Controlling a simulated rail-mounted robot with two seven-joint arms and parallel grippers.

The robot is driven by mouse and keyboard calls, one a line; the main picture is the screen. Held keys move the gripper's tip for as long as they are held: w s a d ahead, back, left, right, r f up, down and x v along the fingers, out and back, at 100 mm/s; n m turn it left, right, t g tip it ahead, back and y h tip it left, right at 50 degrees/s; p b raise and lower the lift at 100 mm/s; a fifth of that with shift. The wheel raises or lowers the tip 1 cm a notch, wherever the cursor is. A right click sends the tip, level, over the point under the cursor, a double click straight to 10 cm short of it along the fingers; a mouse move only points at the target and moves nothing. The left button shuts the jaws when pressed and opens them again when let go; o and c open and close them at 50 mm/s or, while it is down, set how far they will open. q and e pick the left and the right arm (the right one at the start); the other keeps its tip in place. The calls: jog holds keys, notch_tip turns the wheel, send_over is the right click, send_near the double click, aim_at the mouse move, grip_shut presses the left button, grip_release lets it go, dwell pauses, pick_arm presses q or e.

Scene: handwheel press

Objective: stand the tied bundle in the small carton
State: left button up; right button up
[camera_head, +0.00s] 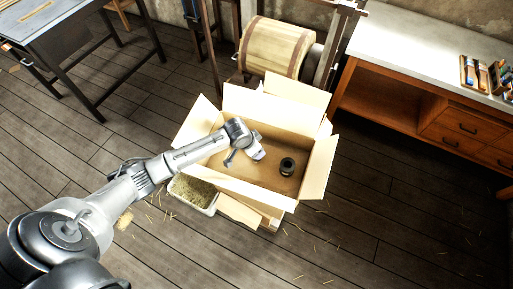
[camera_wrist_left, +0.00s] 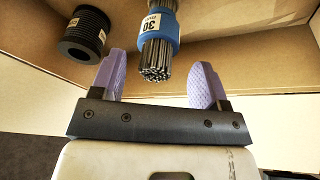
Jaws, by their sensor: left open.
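An open cardboard carton (camera_head: 318,165) stands on the floor with its flaps spread. I cannot tell whether it is the small carton. My left gripper (camera_head: 245,156) reaches down into it. In the left wrist view the gripper (camera_wrist_left: 159,70) is open, with lavender finger pads. The tied bundle (camera_wrist_left: 158,60) of thin grey rods has a blue band and a label reading 30. It appears in the gap between the fingertips, its rod ends facing the camera, with room on both sides. I cannot pick it out in the head view. My right gripper is out of view.
A black ring-shaped roll (camera_head: 288,167) stands in the carton; it also shows in the left wrist view (camera_wrist_left: 86,35). A straw-filled tub (camera_head: 194,194) sits at the carton's left. A wooden drum (camera_head: 275,47) stands behind; a workbench (camera_head: 430,50) is at right.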

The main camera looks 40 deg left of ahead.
pick_arm(q)
jog(key=p+v, duration=0.1)
jog(key=v, duration=0.7)
jog(key=shift+s+r, duration=0.2)
jog(key=shift+r, duration=0.2)
